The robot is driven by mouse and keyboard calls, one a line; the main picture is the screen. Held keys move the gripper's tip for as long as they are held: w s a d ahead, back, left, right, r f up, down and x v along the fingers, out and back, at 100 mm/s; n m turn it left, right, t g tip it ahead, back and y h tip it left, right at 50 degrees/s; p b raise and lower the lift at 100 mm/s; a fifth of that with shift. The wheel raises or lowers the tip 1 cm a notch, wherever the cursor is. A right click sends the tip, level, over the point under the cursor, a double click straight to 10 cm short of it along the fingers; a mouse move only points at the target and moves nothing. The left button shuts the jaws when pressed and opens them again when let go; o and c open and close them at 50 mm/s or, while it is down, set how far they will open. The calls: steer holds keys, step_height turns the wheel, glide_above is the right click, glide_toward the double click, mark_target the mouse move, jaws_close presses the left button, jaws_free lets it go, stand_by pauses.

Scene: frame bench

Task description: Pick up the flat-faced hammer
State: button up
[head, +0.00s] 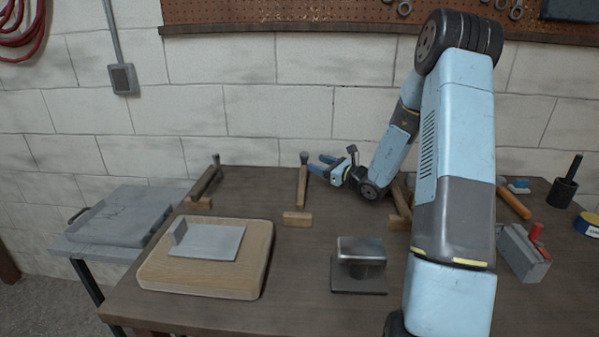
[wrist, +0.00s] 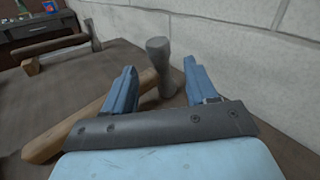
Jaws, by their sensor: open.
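Three hammers stand along the back of the bench, their handles leaning on wooden blocks. The middle hammer (head: 303,182) has a grey head and a wooden handle. In the wrist view its cylindrical, flat-topped head (wrist: 160,58) shows between my fingertips, and its handle runs down left behind the left finger. My gripper (head: 318,164) is open and empty, just right of this hammer near its head; contact cannot be told. The left hammer (head: 206,180) also shows in the wrist view (wrist: 58,46). The right hammer (head: 401,203) is partly hidden by my arm. Which is flat-faced is unclear.
A wooden board (head: 255,275) with a metal plate (head: 215,241) lies front left. A metal block on a base (head: 360,283) stands front centre. A grey toolbox (head: 524,257) and a dark holder (head: 562,192) are at right. The block wall (head: 250,110) is close behind.

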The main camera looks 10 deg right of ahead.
mark_target(307, 159)
steer(key=shift+x, duration=3.55)
jaws_close()
